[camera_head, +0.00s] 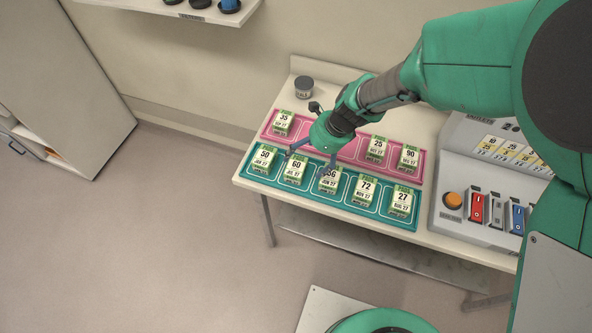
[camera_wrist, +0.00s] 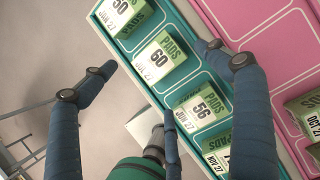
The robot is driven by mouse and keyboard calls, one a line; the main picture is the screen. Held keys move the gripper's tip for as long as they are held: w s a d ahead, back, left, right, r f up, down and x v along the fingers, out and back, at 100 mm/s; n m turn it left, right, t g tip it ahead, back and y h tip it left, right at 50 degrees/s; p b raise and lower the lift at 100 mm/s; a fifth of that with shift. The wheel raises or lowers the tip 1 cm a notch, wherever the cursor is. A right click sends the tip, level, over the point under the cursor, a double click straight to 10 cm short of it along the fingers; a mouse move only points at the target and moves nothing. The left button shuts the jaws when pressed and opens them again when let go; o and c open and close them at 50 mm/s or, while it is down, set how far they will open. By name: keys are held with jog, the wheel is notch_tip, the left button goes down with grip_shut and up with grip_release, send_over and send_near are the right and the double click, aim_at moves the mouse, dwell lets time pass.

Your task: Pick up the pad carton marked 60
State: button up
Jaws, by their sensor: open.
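The pad carton marked 60 (camera_head: 295,169) is a small white and green box, second from the left in the teal tray's row. In the wrist view the 60 carton (camera_wrist: 160,60) shows its label face up, in its own compartment. My gripper (camera_head: 312,159) is open above the teal tray (camera_head: 352,204), over the 60 and 56 cartons. In the wrist view my gripper's (camera_wrist: 156,58) fingers are spread, with the 60 carton showing between their tips. Nothing is held. The carton marked 56 (camera_head: 329,179) is partly hidden by a finger.
Cartons marked 50 (camera_head: 263,158), 72 (camera_head: 364,189) and 27 (camera_head: 401,201) share the teal tray. A pink tray (camera_head: 347,151) behind holds cartons 35, 25 and 90. A grey jar (camera_head: 304,87) stands behind it. A switch panel (camera_head: 485,215) is at the right.

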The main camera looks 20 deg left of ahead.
aim_at(297, 166)
jog(key=shift+x, duration=0.9)
jog(key=shift+b+x, duration=0.85)
jog(key=shift+x, duration=1.75)
jog(key=shift+a, duration=0.1)
jog(key=shift+c, duration=0.3)
jog(key=c, duration=1.4)
jog(key=shift+r, duration=0.1)
notch_tip(297, 166, up, 10)
jog(key=p, duration=0.2)
jog(key=shift+p, duration=0.3)
